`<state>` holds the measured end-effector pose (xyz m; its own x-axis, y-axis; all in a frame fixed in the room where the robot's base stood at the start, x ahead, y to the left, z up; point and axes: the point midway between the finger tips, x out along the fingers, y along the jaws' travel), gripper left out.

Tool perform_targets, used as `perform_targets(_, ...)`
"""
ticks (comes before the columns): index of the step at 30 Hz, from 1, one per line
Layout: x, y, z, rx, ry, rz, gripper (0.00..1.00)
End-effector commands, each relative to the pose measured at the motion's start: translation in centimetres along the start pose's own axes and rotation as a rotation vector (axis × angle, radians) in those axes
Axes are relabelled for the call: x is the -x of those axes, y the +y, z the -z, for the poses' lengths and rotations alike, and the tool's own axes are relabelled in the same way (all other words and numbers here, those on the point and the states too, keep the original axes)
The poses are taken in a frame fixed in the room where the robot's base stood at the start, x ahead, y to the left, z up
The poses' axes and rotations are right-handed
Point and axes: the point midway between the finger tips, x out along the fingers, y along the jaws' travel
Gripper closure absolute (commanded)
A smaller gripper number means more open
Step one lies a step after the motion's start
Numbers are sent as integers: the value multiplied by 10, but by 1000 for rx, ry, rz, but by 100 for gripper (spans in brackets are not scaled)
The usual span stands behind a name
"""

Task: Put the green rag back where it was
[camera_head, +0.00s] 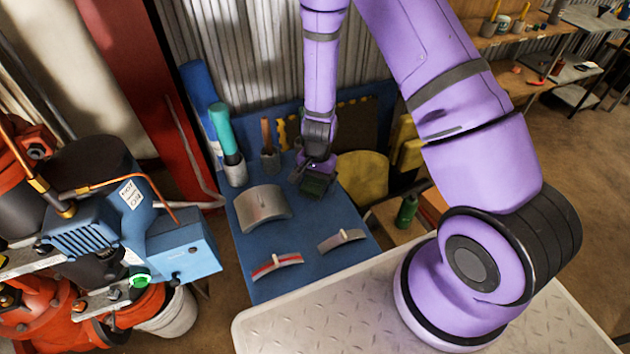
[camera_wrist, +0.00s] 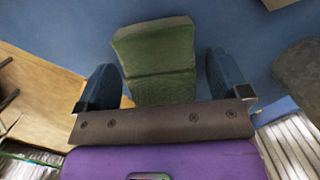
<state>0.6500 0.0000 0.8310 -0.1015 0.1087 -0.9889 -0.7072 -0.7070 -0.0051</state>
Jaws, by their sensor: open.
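The green rag (camera_head: 319,187) is a dark green folded block at the far right part of the blue bench top (camera_head: 300,228). My gripper (camera_head: 311,174) points down right over it and hides part of it. In the wrist view the rag (camera_wrist: 154,48) shows between the two blue fingers of my gripper (camera_wrist: 160,72), one on each side. The fingers are open, with a narrow gap beside the rag at the right. I cannot tell whether the rag rests on the bench or is just above it.
A grey curved shell (camera_head: 262,208) lies left of the gripper. Two smaller curved pieces, one red-striped (camera_head: 275,265) and one grey (camera_head: 341,240), lie nearer. A teal-topped bottle (camera_head: 226,135) and a brush pot (camera_head: 270,158) stand behind. A yellow chair-like piece (camera_head: 365,175) is at right.

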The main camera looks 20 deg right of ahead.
Motion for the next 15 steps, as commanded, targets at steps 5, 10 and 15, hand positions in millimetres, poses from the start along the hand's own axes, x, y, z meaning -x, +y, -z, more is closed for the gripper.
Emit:
perform_targets(5, 12, -1, 0, 2, 2, 1, 6)
perform_targets(10, 39, -1, 0, 3, 4, 2, 6)
perform_targets(15, 71, -1, 0, 2, 3, 3, 6)
